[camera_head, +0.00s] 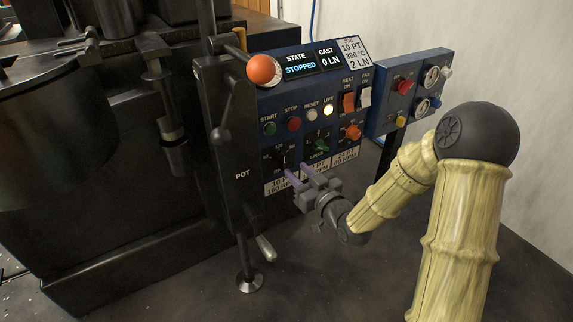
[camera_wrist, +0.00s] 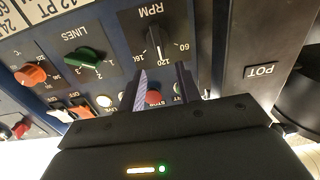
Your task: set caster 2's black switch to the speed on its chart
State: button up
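The black RPM switch (camera_head: 285,160) is at the lower left of the blue control panel. In the wrist view, which is upside down, the black switch (camera_wrist: 156,40) has its white line toward 120, between 60 and 160. The chart (camera_head: 283,186) below it appears to read 10 PT, 160 RPM in its left part; the rest is partly hidden. The job card (camera_head: 352,51) reads 10 PT, 380 °C, 2 LN. My gripper (camera_head: 301,175) is open and empty, its purple fingers just in front of the panel's lower part. No caster number is readable.
The green LINES knob (camera_head: 320,146) and orange temperature knob (camera_head: 352,132) sit right of the switch. Start, stop, reset and live controls are above. An orange ball lever (camera_head: 263,70) and POT column (camera_head: 230,165) stand at the left. A second blue panel (camera_head: 408,90) is at the right.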

aim_at(285, 159)
jog(key=b+x, duration=0.1)
jog(key=x, duration=0.6)
jog(key=shift+b, duration=0.4)
jog(key=shift+s, duration=0.1)
grip_shut()
